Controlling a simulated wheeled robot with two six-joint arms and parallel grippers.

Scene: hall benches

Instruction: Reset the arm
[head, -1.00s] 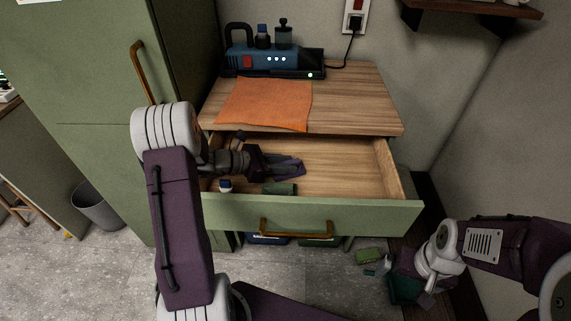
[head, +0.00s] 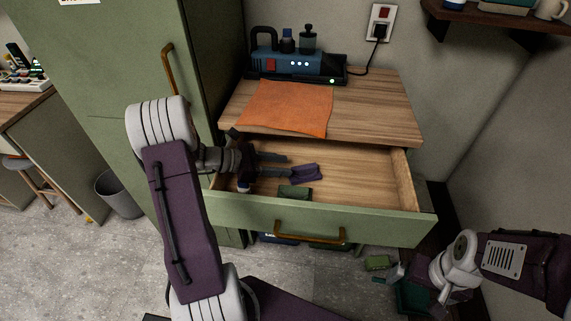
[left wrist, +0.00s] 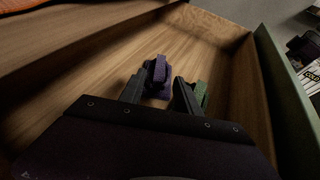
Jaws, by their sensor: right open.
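My left gripper (head: 281,165) is inside the open drawer (head: 330,222), low over its wooden floor. Its two fingers are spread, and they show in the left wrist view (left wrist: 160,92). A purple item (head: 306,172) lies on the drawer floor at the fingertips; in the left wrist view the purple item (left wrist: 160,72) appears between and just beyond them. A green block (head: 294,192) lies near the drawer front, beside the lower finger. A small blue-capped item is mostly hidden by my left gripper. My right arm hangs at lower right, its gripper (head: 398,272) small and partly unclear near the floor.
An orange cloth (head: 287,108) lies on the wooden top (head: 375,115) above the drawer. A blue device (head: 297,62) stands behind it. A tall green cabinet (head: 125,60) is close on the left. The drawer's right half is empty. Small items lie on the floor near my right gripper.

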